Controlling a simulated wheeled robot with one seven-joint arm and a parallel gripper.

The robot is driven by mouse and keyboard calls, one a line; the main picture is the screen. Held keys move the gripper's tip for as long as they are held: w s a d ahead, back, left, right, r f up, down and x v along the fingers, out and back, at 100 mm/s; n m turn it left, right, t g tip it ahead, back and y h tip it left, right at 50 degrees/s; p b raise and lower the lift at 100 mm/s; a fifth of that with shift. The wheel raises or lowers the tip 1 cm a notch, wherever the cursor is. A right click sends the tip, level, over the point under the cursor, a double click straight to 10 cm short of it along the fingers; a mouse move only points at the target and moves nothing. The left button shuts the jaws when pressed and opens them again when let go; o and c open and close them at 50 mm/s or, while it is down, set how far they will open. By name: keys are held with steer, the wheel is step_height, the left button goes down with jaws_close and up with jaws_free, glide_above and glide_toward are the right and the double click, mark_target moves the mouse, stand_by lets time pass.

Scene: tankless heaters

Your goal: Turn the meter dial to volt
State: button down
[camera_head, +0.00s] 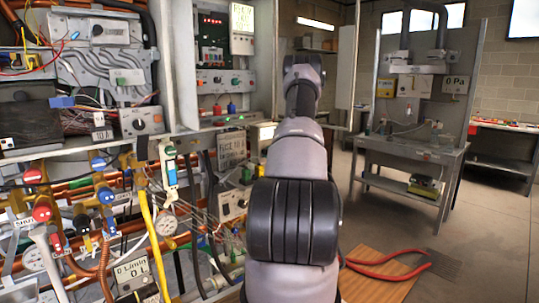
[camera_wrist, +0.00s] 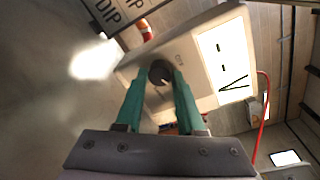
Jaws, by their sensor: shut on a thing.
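The meter (camera_wrist: 185,48) is a light grey box that fills the upper middle of the wrist view. Its bright display (camera_wrist: 224,62) shows dark dashes and a V-like mark, seen tilted. The dark round dial (camera_wrist: 160,70) sits near the meter's left end, with small unreadable lettering beside it. My gripper (camera_wrist: 161,80) has its two teal fingers closed on the dial from either side, hiding part of its rim. In the head view my arm reaches forward and hides my gripper; I cannot pick out this meter there.
A crowded panel of valves, pipes and gauges (camera_head: 166,222) fills the left of the head view. A workbench (camera_head: 415,150) stands at the right, with open floor before it. In the wrist view a red cable (camera_wrist: 264,110) hangs right of the meter.

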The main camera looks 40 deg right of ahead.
steer(key=shift+f+n, duration=0.1)
steer(key=shift+n, duration=0.4)
steer(key=c, duration=0.5)
jaws_free()
steer(key=shift+s, duration=0.1)
steer(key=s, duration=0.7)
steer(key=s+r, duration=0.1)
steer(key=s, duration=0.2)
steer(key=shift+s+d, duration=0.15)
steer(key=shift+s, duration=0.15)
